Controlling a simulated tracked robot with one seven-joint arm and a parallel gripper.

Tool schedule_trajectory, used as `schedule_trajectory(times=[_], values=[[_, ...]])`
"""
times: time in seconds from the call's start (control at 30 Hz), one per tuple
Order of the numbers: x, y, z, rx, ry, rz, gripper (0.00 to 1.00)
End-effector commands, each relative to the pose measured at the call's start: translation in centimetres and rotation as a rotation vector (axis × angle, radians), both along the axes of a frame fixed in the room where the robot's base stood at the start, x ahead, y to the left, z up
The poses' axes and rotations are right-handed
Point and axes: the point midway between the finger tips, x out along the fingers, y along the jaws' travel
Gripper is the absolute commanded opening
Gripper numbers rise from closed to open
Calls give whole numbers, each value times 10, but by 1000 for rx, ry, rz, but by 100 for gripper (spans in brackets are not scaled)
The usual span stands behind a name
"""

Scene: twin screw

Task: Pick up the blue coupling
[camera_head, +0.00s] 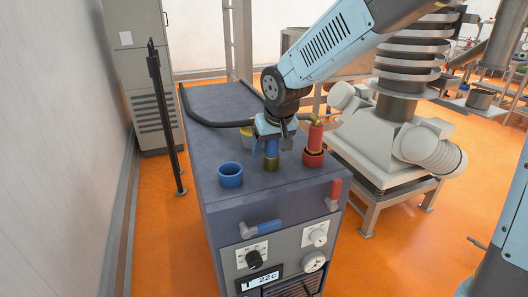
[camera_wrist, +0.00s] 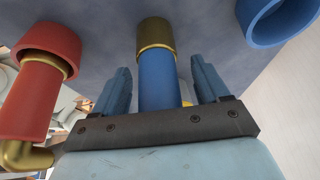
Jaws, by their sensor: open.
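The blue coupling (camera_head: 271,149) has a brass lower end and is upright over the cabinet top, between the blue socket and the red coupling. It also shows in the wrist view (camera_wrist: 158,80), with its brass end toward the top of the picture. My gripper (camera_head: 270,134) is above and around the coupling's upper part. In the wrist view, my gripper (camera_wrist: 161,70) is open, with one finger on each side of the blue body and a visible gap at each side. The coupling's upper end is hidden by my gripper. I cannot tell whether its brass end touches the cabinet top.
A blue socket (camera_head: 230,181) stands to the left on the cabinet (camera_head: 215,115). A red coupling (camera_head: 315,138) with a brass elbow sits in a red socket (camera_head: 313,159), close on the right. A yellow socket (camera_head: 245,139) is partly hidden behind my gripper. A dark hose (camera_head: 215,123) crosses the top.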

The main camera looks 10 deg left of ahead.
Motion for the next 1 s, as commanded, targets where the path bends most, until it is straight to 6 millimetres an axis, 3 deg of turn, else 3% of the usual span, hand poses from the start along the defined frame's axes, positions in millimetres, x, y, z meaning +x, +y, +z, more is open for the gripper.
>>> schedule_trajectory(times=[0.23, 1.0], values=[[0, 0, -1, 0, 0, 1, 73], [0, 1, 0, 1, -1, 2, 2]])
